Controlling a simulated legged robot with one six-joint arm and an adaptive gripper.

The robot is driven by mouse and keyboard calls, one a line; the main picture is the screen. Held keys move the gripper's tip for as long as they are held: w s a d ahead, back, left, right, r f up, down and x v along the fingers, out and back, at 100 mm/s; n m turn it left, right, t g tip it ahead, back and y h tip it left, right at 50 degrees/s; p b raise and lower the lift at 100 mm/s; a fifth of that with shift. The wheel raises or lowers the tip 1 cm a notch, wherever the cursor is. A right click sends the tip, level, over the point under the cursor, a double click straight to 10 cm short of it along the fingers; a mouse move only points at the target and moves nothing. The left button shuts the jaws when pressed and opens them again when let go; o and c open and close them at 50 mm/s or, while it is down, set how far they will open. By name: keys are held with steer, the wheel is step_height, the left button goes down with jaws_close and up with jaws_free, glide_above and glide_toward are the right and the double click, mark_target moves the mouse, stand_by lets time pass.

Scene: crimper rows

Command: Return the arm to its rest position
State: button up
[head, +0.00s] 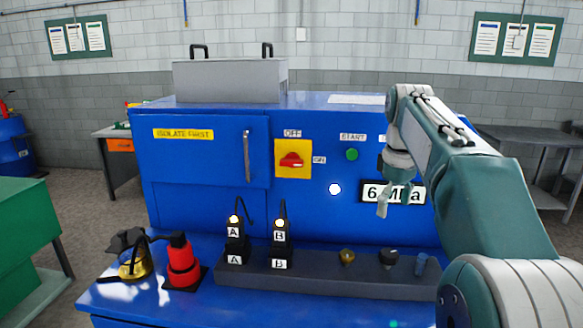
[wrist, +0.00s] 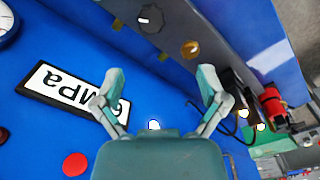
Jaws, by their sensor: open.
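My gripper (head: 390,205) hangs from my raised teal arm at the right of the head view. It is in front of the blue machine (head: 215,218), overlapping the left part of the "MPa" display (head: 412,196) in that view. In the wrist view my gripper (wrist: 160,82) has its two fingers spread apart with nothing between them. Behind the fingers the wrist view shows the machine's blue face and the display (wrist: 68,92), partly hidden by the left finger.
A dark rail (head: 320,279) holds black units marked A and B and several knobs. A red-and-black device (head: 183,262) and a brass-and-black one (head: 133,258) stand left of it on the blue ledge. The panel has a red switch (head: 291,160) and green start button (head: 352,154).

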steer(key=s+a+f+m+t, duration=0.1)
steer(key=s+a+f+m, duration=0.15)
steer(key=s, duration=0.45)
steer(key=s+a+f+m+t, duration=0.1)
steer(key=s+a+t, duration=0.1)
steer(key=s+a, duration=0.35)
steer(key=s+a+f+m+t, duration=0.1)
steer(key=s+f+m+t, duration=0.1)
steer(key=s+f, duration=0.9)
steer(key=shift+s+f+m, duration=0.15)
steer(key=shift+s+m, duration=0.3)
steer(key=shift+s, duration=0.2)
